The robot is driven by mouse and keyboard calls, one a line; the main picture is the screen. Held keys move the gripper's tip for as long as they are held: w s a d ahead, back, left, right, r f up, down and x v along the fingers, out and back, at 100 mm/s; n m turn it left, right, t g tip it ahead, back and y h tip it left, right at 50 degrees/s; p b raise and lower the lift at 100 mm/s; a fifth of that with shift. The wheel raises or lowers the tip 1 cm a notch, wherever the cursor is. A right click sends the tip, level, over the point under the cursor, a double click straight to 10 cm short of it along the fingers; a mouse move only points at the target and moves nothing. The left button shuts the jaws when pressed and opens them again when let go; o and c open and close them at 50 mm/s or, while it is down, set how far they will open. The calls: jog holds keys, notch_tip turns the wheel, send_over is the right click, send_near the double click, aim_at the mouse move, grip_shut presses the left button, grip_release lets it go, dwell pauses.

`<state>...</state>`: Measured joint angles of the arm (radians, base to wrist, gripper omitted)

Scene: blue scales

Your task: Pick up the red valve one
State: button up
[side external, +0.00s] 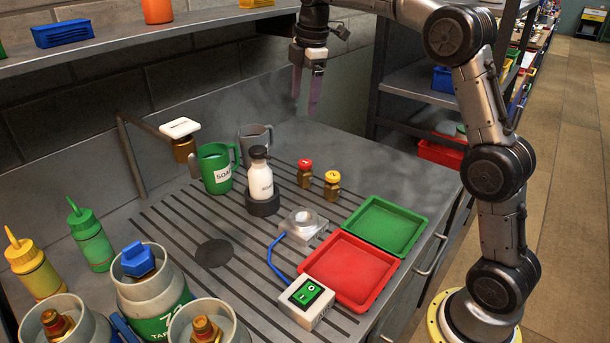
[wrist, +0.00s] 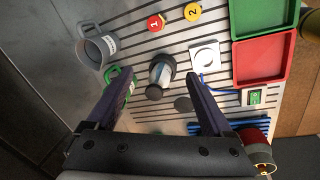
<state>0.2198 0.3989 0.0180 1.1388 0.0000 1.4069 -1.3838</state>
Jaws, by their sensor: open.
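The red valve (side external: 305,172) is a small brass piece with a red cap, standing upright on the slatted counter. In the wrist view its red cap (wrist: 156,22) carries a "1". A similar valve with a yellow cap (side external: 332,183) stands just right of it; its cap shows a "2" in the wrist view (wrist: 192,12). My gripper (side external: 306,105) points down above the counter, apart from both valves and higher than them. In the wrist view its two fingers (wrist: 162,105) are spread wide with nothing held between them.
A dark-capped white bottle (side external: 261,180), green mug (side external: 214,170) and grey mug (side external: 257,138) stand left of the valves. A clear round device (side external: 303,224), switch box (side external: 306,301), red tray (side external: 349,270) and green tray (side external: 386,226) lie in front and right. A shelf (side external: 130,50) hangs behind.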

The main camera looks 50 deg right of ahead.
jog(key=g, duration=0.1)
send_over(305, 171)
jog(key=w, duration=0.1)
notch_tip(305, 171, down, 9)
jog(key=shift+m+g, duration=0.5)
jog(key=f, duration=0.7)
jog(key=d+f, duration=0.1)
jog(key=f, duration=0.3)
jog(key=shift+s+d, duration=0.1)
jog(key=shift+s+a+f, duration=0.1)
jog(key=shift+a+f, duration=0.05)
jog(key=shift+f, duration=1.4)
jog(key=shift+a+f, duration=0.1)
jog(key=shift+f, duration=1.4)
grip_shut()
